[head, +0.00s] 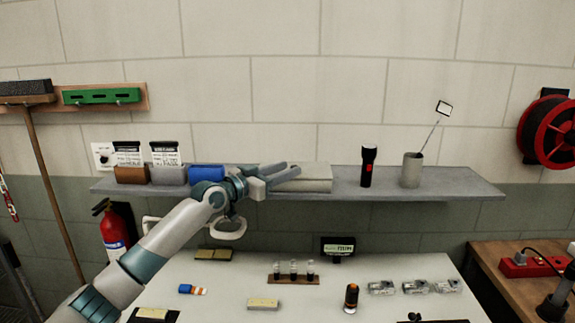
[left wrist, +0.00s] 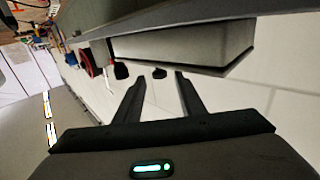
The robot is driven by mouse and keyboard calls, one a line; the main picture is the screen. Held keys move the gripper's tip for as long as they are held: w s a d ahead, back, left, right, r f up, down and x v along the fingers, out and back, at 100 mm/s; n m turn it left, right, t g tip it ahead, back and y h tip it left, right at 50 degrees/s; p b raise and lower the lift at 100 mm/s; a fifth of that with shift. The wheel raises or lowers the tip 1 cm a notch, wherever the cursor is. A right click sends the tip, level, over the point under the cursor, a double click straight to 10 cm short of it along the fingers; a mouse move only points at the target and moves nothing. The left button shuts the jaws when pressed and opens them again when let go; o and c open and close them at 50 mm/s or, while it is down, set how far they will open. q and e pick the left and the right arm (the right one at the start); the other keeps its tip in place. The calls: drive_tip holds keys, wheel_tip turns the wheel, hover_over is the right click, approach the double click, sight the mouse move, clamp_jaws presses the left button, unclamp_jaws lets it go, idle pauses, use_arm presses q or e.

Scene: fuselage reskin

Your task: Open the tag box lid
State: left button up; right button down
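A flat pale grey-beige box (head: 318,178), which looks like the tag box, lies on the wall shelf just right of its middle. Its top looks flat and shut. My left gripper (head: 288,171) is at the box's left end, fingers pointing right, partly covering that end. In the left wrist view the box (left wrist: 185,42) shows beyond the fingertips, tilted by the camera's roll. The two fingers of the left gripper (left wrist: 158,76) are apart with nothing between them. I cannot tell whether a finger touches the box. My right gripper is not in view.
The grey shelf (head: 460,186) also bears a blue roll (head: 206,173) left of my gripper, a black-and-red flashlight (head: 368,165) and a grey cup (head: 411,170) to the right. Below stands a white table (head: 225,300) with small items.

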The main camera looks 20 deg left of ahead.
use_arm(q)
drive_tip(key=shift+w+d, duration=0.25)
drive_tip(key=shift+w, duration=0.3)
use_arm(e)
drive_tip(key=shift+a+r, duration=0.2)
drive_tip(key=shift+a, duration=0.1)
use_arm(q)
drive_tip(key=shift+c, duration=0.2)
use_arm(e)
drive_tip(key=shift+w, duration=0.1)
use_arm(q)
clamp_jaws()
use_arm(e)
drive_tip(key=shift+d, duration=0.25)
use_arm(q)
drive_tip(key=shift+r, duration=0.15)
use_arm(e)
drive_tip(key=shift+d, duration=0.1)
